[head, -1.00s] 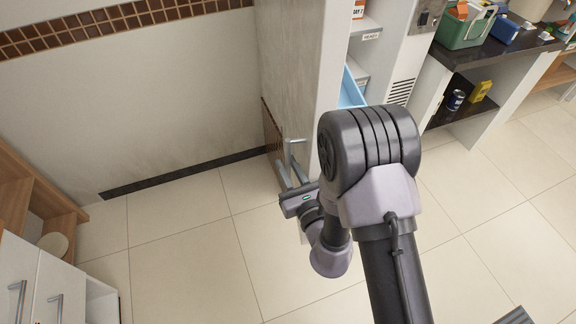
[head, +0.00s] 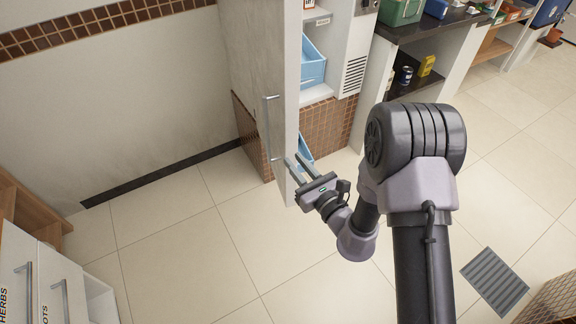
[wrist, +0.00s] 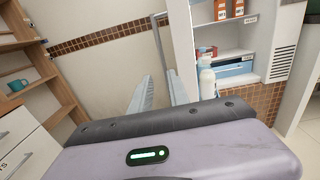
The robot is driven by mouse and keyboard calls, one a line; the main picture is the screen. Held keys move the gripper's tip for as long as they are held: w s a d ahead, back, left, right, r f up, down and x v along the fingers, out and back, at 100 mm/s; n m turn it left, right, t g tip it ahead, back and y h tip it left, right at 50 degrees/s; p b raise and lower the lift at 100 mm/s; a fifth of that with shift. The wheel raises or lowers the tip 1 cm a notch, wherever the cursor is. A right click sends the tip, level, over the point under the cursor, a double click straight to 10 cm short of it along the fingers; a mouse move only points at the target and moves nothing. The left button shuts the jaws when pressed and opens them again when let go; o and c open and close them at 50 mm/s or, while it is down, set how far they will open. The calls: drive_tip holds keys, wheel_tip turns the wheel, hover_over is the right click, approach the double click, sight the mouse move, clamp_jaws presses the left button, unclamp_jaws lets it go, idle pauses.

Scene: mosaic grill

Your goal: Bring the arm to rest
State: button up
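My gripper (head: 297,166) is low in front of a tall cabinet, its two fingers apart with nothing seen held between them. The cabinet's door (head: 293,95) stands open and shows mostly edge-on. Its long metal handle (head: 267,128) ends low, close to the fingertips; I cannot tell whether they touch. In the wrist view the fingers (wrist: 160,96) are spread, with the handle (wrist: 162,50) seen beyond them. My arm reaches forward, bent.
The open cabinet holds blue bins (head: 312,68) and, in the wrist view, a white bottle (wrist: 207,80). A dark counter (head: 400,28) is at the upper right. White drawers (head: 40,285) stand at the lower left. Tiled floor (head: 190,260) is free between. A grey floor grate (head: 495,280) is at the lower right.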

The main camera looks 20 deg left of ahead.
drive_tip(key=shift+w+f, duration=0.1)
drive_tip(key=shift+w, duration=0.1)
drive_tip(key=s+a+r+n+g+y, duration=0.1)
drive_tip(key=s+r+n+g+y, duration=0.15)
drive_tip(key=r, duration=0.35)
drive_tip(key=s+a+r+n+g+y, duration=0.1)
drive_tip(key=s+r+n+g, duration=0.25)
drive_tip(key=r, duration=0.25)
drive_tip(key=s+d+r+n+g+h, duration=0.2)
drive_tip(key=s+d+r+n+g, duration=0.1)
drive_tip(key=s+n, duration=0.25)
drive_tip(key=s+d+r+n+g+h, duration=0.2)
drive_tip(key=s+r+n+g, duration=0.15)
drive_tip(key=s, duration=0.35)
drive_tip(key=s+d+n+t+h, duration=0.2)
drive_tip(key=d+h, duration=0.4)
drive_tip(key=d, duration=0.6)
drive_tip(key=s+d+n+t+h, duration=0.1)
drive_tip(key=d+n+t+h, duration=0.3)
drive_tip(key=d, duration=0.8)
drive_tip(key=shift+s+t+h, duration=0.4)
drive_tip(key=shift+t+h, duration=0.25)
drive_tip(key=shift+h, duration=0.2)
